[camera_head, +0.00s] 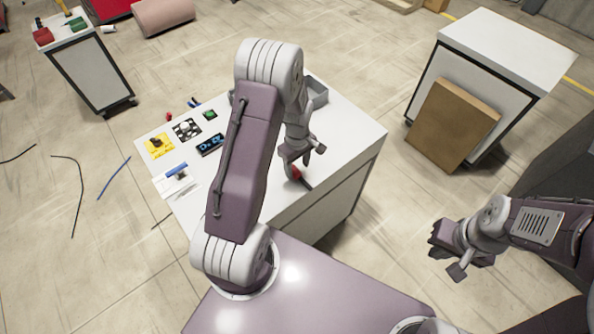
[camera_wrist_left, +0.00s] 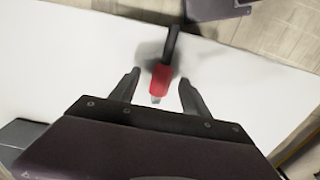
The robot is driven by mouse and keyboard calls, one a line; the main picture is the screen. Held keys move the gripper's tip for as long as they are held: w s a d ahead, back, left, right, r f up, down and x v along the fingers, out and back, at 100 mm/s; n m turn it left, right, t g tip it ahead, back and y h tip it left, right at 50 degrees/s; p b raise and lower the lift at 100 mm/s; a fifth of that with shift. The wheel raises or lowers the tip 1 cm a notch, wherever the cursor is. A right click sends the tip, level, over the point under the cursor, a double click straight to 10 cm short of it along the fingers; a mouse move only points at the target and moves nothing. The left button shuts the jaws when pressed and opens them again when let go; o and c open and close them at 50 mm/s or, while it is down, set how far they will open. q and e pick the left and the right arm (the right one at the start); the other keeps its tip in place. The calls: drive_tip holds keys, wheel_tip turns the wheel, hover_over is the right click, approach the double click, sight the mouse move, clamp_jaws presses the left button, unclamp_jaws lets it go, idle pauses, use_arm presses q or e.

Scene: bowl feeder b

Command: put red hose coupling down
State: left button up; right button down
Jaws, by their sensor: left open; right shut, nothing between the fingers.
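The red hose coupling (camera_head: 296,174) has a red body and a dark end, and sits at the right front part of the white table (camera_head: 345,140). In the left wrist view the coupling (camera_wrist_left: 161,80) lies between the fingertips of my left gripper (camera_wrist_left: 160,84), with a gap on each side. My left gripper (camera_head: 300,158) is open just above the coupling in the head view. Whether the coupling fully rests on the tabletop is hard to tell. My right gripper (camera_head: 455,252) is shut and empty, over the floor to the right of the table.
At the table's left are a yellow part (camera_head: 159,146), a black-and-white part (camera_head: 187,129), a blue display (camera_head: 210,144) and a green part (camera_head: 210,114). A grey bin (camera_head: 318,92) stands behind my left arm. A cardboard box (camera_head: 452,124) leans against a cabinet at right.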

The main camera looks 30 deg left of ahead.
use_arm(q)
drive_tip(key=shift+s+f, duration=0.1)
drive_tip(key=shift+f, duration=0.6)
drive_tip(key=shift+s+f, duration=0.2)
drive_tip(key=shift+f, duration=0.3)
drive_tip(key=shift+w, duration=0.1)
drive_tip(key=c, duration=0.6)
clamp_jaws()
use_arm(e)
drive_tip(key=shift+s+r, duration=0.25)
drive_tip(key=shift+r, duration=0.25)
